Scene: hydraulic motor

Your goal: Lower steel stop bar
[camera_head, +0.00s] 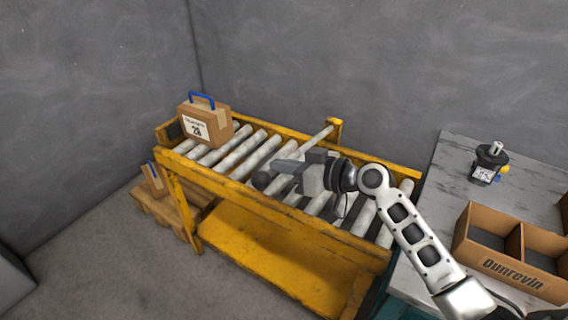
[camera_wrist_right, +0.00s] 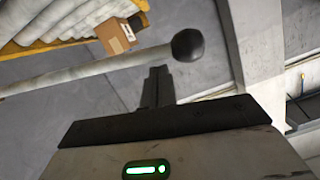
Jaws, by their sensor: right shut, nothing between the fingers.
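The steel stop bar (camera_head: 314,144) is a pale rod running from a yellow bracket (camera_head: 334,126) at the conveyor's far rail toward the near side. A dark ball knob (camera_head: 262,180) sits at its near end. My left gripper is out of view.
The yellow roller conveyor (camera_head: 235,202) carries a cardboard box (camera_head: 219,122) with a blue handle at its left end. Another box (camera_head: 154,178) stands on a pallet (camera_head: 160,208) on the floor. A table (camera_head: 455,155) at right holds a black motor (camera_head: 487,160) and a divided carton (camera_head: 510,268).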

